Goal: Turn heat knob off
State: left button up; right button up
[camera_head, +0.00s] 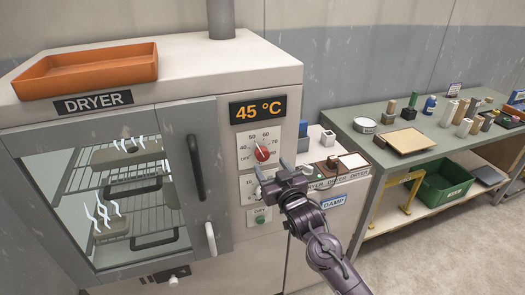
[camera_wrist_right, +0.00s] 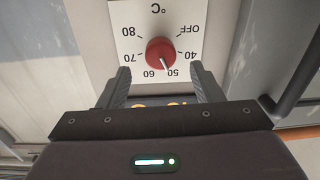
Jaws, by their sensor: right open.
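The red heat knob (camera_head: 262,154) is on a white dial plate on the dryer front, below a display reading 45 °C. In the right wrist view the knob (camera_wrist_right: 159,51) appears with the dial upside down. Its white pointer is between 50 and 60, closer to 50, away from the OFF mark. My right gripper (camera_head: 274,180) is in front of the panel, a little below the knob. In the wrist view its open fingers (camera_wrist_right: 160,80) are spread to either side, with the knob beyond and between them, apparently not held. My left gripper is not in view.
The dryer (camera_head: 255,65) has a glass door with a dark handle (camera_head: 195,167) left of the panel. An orange tray (camera_head: 88,70) lies on top. A lower dial and green button (camera_head: 260,220) sit below the knob. A workbench (camera_head: 350,128) with several items stands at right.

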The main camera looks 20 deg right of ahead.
aim_at(264, 157)
jog(key=w+p, duration=0.1)
jog(key=w, duration=0.4)
jog(key=shift+w+a, duration=0.1)
jog(key=shift+a, duration=0.1)
jog(key=shift+w, duration=0.4)
jog(key=shift+w+p, duration=0.3)
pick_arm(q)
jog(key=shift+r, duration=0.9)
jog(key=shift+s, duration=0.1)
pick_arm(e)
jog(key=c, duration=1)
